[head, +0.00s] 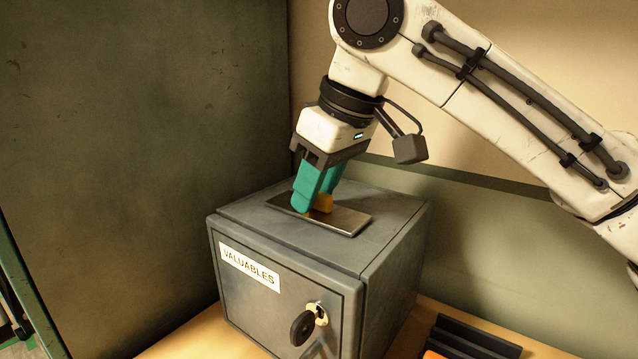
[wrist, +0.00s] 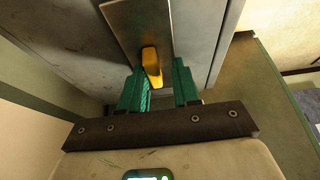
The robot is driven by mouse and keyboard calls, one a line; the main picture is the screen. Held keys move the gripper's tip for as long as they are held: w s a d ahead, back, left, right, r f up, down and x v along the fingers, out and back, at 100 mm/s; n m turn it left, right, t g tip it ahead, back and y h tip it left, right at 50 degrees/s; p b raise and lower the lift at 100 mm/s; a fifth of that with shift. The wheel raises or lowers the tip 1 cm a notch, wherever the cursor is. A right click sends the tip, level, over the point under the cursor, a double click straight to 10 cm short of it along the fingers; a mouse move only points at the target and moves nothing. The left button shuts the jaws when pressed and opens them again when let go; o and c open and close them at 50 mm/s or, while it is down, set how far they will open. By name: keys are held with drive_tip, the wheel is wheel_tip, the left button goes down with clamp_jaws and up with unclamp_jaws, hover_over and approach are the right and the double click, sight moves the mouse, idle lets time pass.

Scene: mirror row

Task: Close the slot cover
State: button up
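The slot cover (head: 345,221) is a flat metal plate on top of a grey metal safe box (head: 290,240). It also shows in the wrist view (wrist: 135,22). A yellow-orange knob (head: 323,203) stands up from the plate; it also shows in the wrist view (wrist: 152,66). My gripper (head: 314,201) points down at the plate with its teal fingers around the knob. In the wrist view my gripper (wrist: 158,78) has its fingers apart, with a gap on each side of the knob. No slot opening shows; whether the plate covers one I cannot tell.
The box front has a VALUABLES label (head: 249,266) and a dark key (head: 303,327) in its lock. A black object (head: 470,338) with an orange part lies at the lower right on the wooden surface (head: 195,335). A dark green panel (head: 140,150) rises at the left.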

drive_tip(key=shift+o, duration=0.6)
drive_tip(key=shift+r, duration=0.1)
drive_tip(key=shift+d+r, duration=0.15)
drive_tip(key=shift+r, duration=0.1)
drive_tip(key=p+v, duration=0.1)
drive_tip(key=v, duration=0.9)
drive_tip(key=shift+p, duration=0.4)
